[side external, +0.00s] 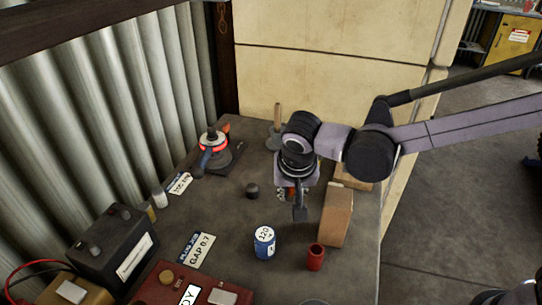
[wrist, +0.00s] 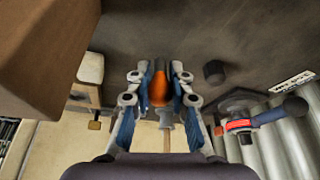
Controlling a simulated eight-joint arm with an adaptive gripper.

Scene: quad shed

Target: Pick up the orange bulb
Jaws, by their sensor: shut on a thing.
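The orange bulb (wrist: 158,88) sits between the fingers of my gripper (wrist: 159,92) in the wrist view, with the fingers against both its sides. In the side external view my gripper (side external: 299,200) points down over the bench, between the small black cylinder and the cardboard box. A bit of orange (side external: 291,193) shows beside the fingers there; the rest of the bulb is hidden by my gripper. I cannot tell whether the bulb touches the bench.
A cardboard box (side external: 336,215) stands close right of my gripper. A blue-white can (side external: 264,242), a red cylinder (side external: 316,257) and a small black cylinder (side external: 252,191) stand nearby. A black tool with a red ring (side external: 212,150) lies at the back left. Corrugated wall borders the left.

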